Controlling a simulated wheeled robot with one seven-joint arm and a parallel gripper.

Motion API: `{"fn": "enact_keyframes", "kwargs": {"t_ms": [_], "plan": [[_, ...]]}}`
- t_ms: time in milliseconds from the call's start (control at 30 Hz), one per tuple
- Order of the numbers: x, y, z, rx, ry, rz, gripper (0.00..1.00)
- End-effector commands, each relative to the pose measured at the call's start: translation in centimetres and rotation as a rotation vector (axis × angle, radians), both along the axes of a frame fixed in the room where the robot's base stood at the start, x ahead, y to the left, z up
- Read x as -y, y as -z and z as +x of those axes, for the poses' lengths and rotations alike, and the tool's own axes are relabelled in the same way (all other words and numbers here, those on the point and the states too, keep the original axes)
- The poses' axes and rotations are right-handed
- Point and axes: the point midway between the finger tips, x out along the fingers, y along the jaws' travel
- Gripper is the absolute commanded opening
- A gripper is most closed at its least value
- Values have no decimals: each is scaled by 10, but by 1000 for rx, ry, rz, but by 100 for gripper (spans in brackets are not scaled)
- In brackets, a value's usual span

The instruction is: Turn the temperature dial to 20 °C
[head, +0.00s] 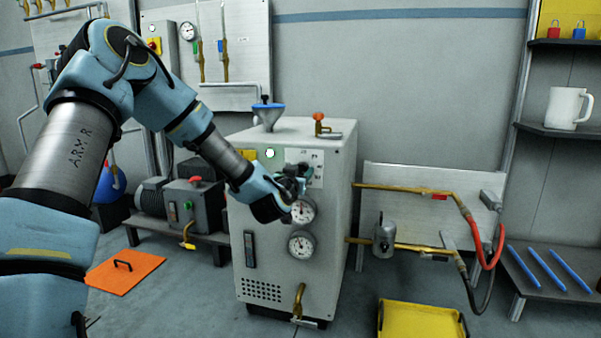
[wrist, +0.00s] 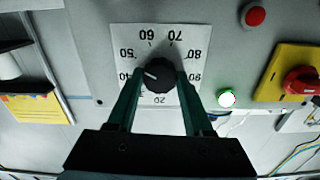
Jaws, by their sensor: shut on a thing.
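The temperature dial (wrist: 160,74) is a black round knob on a white scale plate (wrist: 126,36), printed upside down in the wrist view with numbers from 20 to 90. A white mark on the knob points left, roughly toward 40. The 20 is at the bottom of the plate, between my fingers. My gripper (wrist: 160,82) is shut on the knob, with one dark green finger on each side; the 30 is mostly hidden by a finger. In the head view the plate (head: 318,157) shows on the grey cabinet (head: 335,215), and my gripper (head: 291,180) hides the knob.
A lit green lamp (wrist: 226,98), a red button (wrist: 255,16) and a red rotary switch on yellow (wrist: 300,80) are near the dial. Two gauges (head: 301,244) sit below it.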

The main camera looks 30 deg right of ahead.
Motion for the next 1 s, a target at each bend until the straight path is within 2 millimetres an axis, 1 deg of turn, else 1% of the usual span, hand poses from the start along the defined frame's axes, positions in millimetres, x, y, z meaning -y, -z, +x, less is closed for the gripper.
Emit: {"fn": "enact_keyframes", "kwargs": {"t_ms": [33, 100, 133, 367, 567, 767, 1000], "plan": [[0, 0, 0, 0, 0, 0, 9], [0, 0, 0, 0, 0, 0, 1], [0, 0, 0, 0, 0, 0, 0], [0, 0, 0, -8, 0, -9, 0], [0, 0, 0, -56, 1, -60, 0], [0, -1, 0, -154, 1, -164, 0], [-1, -1, 0, -307, 0, -329, 0]]}}
